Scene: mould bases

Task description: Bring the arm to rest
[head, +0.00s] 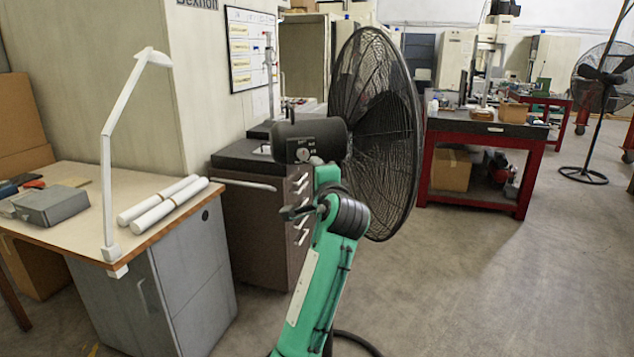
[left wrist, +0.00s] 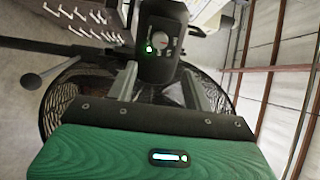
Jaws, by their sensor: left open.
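My left gripper (left wrist: 160,88) shows in the left wrist view. Its two grey fingers stand apart above a black plate and a green housing with a small lit display, and nothing is seen held between them. Beyond the fingers is the black motor housing (left wrist: 160,45) of a large fan, with a dial and a green light. I cannot tell the distance between the fingers and the fan. In the head view no gripper fingers can be made out. My right gripper is in neither view.
A large black fan (head: 378,125) above a green post (head: 318,290) fills the middle of the head view. A desk (head: 85,232) with white rolls stands at left, dark drawers (head: 262,230) behind the fan, a red-framed bench (head: 480,130) at right.

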